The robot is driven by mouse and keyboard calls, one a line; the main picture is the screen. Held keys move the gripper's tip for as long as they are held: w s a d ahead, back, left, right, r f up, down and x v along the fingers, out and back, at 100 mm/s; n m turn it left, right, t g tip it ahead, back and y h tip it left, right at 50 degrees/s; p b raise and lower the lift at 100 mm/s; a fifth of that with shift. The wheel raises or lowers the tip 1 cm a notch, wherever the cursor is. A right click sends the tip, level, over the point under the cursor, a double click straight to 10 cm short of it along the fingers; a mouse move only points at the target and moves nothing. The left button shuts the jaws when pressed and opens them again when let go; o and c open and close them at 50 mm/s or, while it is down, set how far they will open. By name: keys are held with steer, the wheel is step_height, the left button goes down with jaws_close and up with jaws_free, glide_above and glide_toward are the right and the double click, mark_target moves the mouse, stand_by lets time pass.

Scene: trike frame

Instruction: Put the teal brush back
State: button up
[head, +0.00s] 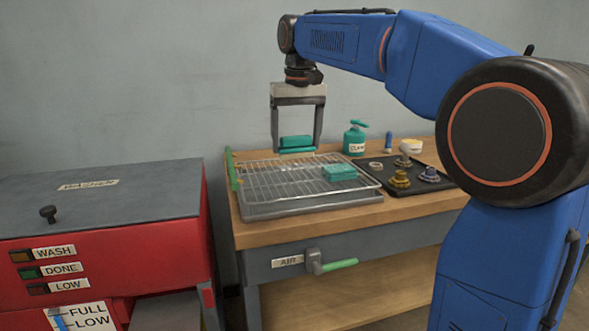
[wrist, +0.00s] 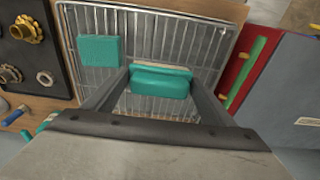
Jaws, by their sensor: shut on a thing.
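My gripper (head: 296,147) is shut on the teal brush (head: 295,140), a block with a rounded teal top and a paler layer beneath. The brush is above the back part of the wire rack (head: 270,184); whether it touches the wires is hard to tell. In the wrist view the brush (wrist: 160,82) lies between the two fingers, with the rack (wrist: 205,40) behind it. A second teal block (head: 340,172), flat and rectangular, lies on the rack at its right side. It also shows in the wrist view (wrist: 98,50).
A teal pump bottle (head: 355,140) and a blue-capped item (head: 388,143) stand behind the rack. A dark tray (head: 428,180) with several metal fittings is at right. A green bar (head: 232,170) edges the left side. The red washer (head: 100,240) stands at left.

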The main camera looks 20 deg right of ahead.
mark_target(296, 158)
steer(key=shift+f, duration=3.5)
steer(key=shift+f, duration=0.1)
steer(key=o, duration=1.2)
steer(key=shift+c, duration=0.2)
steer(key=r, duration=0.4)
steer(key=s+r, duration=0.1)
steer(key=r, duration=0.7)
steer(key=shift+s+r, duration=0.1)
steer(key=shift+s, duration=0.15)
steer(key=s+d+f+t, duration=0.1)
steer(key=s+d+f, duration=0.2)
steer(key=s+f, duration=1.3)
steer(key=s+d+f+t, duration=0.2)
steer(key=s+d+f, duration=0.2)
steer(key=s+f, duration=1.2)
